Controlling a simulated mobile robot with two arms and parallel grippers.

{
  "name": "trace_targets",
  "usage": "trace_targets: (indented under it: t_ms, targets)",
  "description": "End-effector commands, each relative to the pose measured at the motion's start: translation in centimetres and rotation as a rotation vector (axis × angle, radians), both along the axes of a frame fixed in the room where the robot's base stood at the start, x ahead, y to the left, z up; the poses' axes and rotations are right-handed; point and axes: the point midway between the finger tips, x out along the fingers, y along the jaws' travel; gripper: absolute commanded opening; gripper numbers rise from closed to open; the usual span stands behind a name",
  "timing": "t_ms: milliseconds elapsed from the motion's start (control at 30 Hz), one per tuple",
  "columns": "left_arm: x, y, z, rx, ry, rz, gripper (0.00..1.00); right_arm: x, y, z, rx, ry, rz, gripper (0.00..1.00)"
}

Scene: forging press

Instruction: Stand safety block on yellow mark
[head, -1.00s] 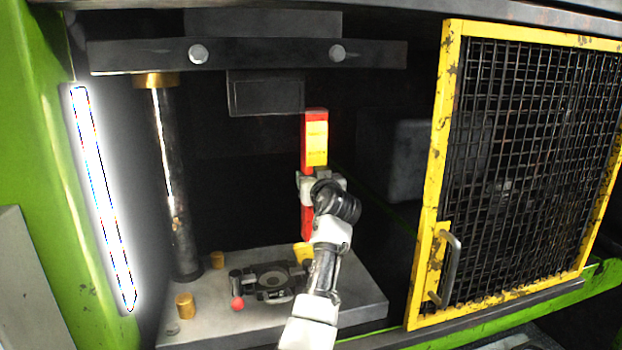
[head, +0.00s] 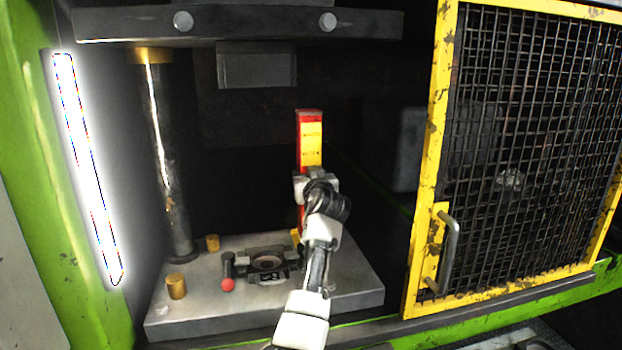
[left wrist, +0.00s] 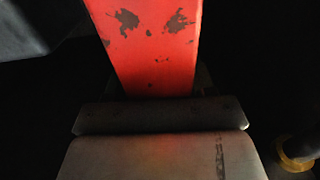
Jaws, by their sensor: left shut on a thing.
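The safety block (head: 311,145) is a tall red bar with a yellow label, upright inside the press in the head view. My left gripper (head: 316,183) is shut around its middle. The block's red side also fills the upper middle of the left wrist view (left wrist: 152,45). A small yellow patch, probably the yellow mark (head: 295,237), shows on the lower plate at the block's foot, partly hidden by my arm. The foot is mostly hidden, so I cannot tell whether it touches the plate. My right gripper is in neither view.
The lower plate (head: 210,310) carries a dark die (head: 266,263), a red-knobbed part (head: 227,284) and brass pins (head: 176,286) left of the block. A steel column (head: 168,170) stands at left. The upper ram (head: 257,66) hangs above; a yellow mesh guard (head: 437,150) stands right.

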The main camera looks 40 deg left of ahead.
Motion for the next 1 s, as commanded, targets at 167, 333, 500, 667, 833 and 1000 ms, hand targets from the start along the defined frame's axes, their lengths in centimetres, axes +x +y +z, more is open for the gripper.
trace_targets:
  t_ms: [167,333,500,667,833,1000]
  targets:
    - [-0.05,-0.01,0.47,0.005,-0.007,0.0,0.0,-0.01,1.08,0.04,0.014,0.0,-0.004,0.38]
    - [-0.1,-0.06,0.43,0.005,-0.008,0.0,0.0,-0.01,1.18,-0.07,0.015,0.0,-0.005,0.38]
    - [-0.24,-0.16,0.38,0.005,-0.007,0.0,0.0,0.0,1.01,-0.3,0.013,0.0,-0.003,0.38]
    - [-0.3,-0.19,0.45,0.005,-0.007,0.0,0.0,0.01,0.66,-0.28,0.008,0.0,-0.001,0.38]
    - [-0.3,-0.19,0.44,0.005,-0.007,0.0,0.0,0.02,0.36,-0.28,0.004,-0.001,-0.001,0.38]
    - [-0.29,-0.18,0.29,0.005,-0.007,0.0,0.0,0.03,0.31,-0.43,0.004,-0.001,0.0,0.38]
